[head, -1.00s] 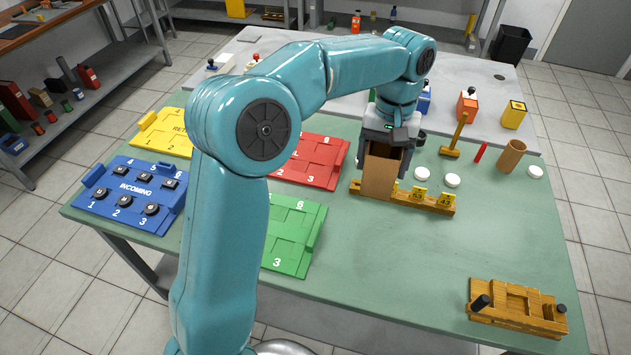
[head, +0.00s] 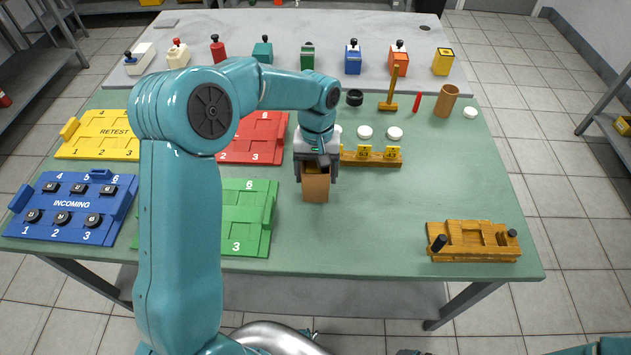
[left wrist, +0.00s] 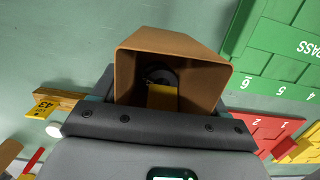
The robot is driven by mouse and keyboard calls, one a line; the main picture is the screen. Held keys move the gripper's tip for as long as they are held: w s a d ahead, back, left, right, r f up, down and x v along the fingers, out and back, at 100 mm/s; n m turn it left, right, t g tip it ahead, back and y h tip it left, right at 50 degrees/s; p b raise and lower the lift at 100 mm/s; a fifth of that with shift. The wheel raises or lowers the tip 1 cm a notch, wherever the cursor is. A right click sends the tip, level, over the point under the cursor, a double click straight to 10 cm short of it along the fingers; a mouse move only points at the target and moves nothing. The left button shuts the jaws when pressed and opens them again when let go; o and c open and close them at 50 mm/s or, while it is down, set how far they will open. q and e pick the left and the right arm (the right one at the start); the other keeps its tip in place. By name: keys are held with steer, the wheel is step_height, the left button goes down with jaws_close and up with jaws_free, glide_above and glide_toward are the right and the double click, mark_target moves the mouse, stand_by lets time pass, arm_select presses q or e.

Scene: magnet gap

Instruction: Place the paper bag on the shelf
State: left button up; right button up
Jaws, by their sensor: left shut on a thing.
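The brown paper bag (head: 316,189) is in my left gripper (head: 316,168), which is shut on it near its top, over the green table right of the green tray. In the left wrist view the bag (left wrist: 205,85) shows its open mouth above my gripper (left wrist: 160,125). A dark round thing and a yellow piece show inside it; I cannot tell what they are. A grey shelf rack (head: 30,98) stands at the far left, and part of another shelf (head: 603,115) shows at the right edge.
The green table (head: 370,220) holds blue (head: 125,225), yellow (head: 100,153), red (head: 262,150) and green (head: 258,222) trays. A wooden rail (head: 375,159) and a wooden fixture (head: 472,252) stand to the right. Several coloured blocks line the grey table (head: 330,38) behind. The table's front middle is clear.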

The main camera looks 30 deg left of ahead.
arm_select(q)
steer(key=shift+f, duration=1.95)
steer(key=shift+s, duration=0.1)
steer(key=o, duration=0.6)
steer(key=shift+f, duration=0.2)
steer(key=o, duration=0.4)
steer(key=shift+r, duration=0.1)
